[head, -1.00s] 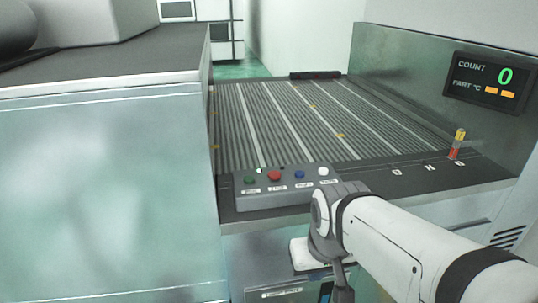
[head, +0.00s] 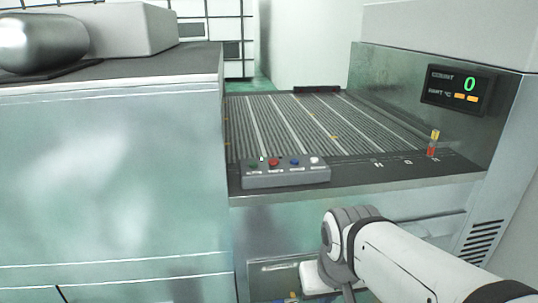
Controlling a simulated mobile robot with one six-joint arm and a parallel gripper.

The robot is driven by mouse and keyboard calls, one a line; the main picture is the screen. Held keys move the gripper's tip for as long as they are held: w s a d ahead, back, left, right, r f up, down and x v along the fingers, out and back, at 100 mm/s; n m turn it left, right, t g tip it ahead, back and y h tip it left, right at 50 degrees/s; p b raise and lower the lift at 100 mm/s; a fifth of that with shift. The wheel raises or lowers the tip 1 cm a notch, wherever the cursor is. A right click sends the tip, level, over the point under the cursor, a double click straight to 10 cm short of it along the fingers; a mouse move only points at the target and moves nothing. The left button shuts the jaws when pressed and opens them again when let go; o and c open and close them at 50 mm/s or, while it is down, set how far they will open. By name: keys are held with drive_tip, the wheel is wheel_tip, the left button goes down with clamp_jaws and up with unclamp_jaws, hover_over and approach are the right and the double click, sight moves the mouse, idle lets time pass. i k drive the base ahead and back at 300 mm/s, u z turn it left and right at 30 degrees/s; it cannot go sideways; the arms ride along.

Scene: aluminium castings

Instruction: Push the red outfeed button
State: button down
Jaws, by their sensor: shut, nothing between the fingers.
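The red button (head: 273,162) sits on a grey control box (head: 286,179) at the near edge of the ribbed outfeed bed. It is between a green button (head: 253,165) and a blue button (head: 294,162), with a white button (head: 314,160) at the right end. Labels below the buttons are too small to read. My white arm comes in from the lower right, its grey joint below and right of the box, apart from it. My gripper's fingers do not show in the head view. Nothing covers the red button.
The ribbed bed (head: 300,120) stretches back behind the box. A large metal cabinet (head: 110,180) stands close on the left.

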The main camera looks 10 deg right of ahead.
sight(272, 161)
drive_tip(key=u, duration=0.15)
drive_tip(key=i, duration=0.9)
drive_tip(key=z, duration=0.05)
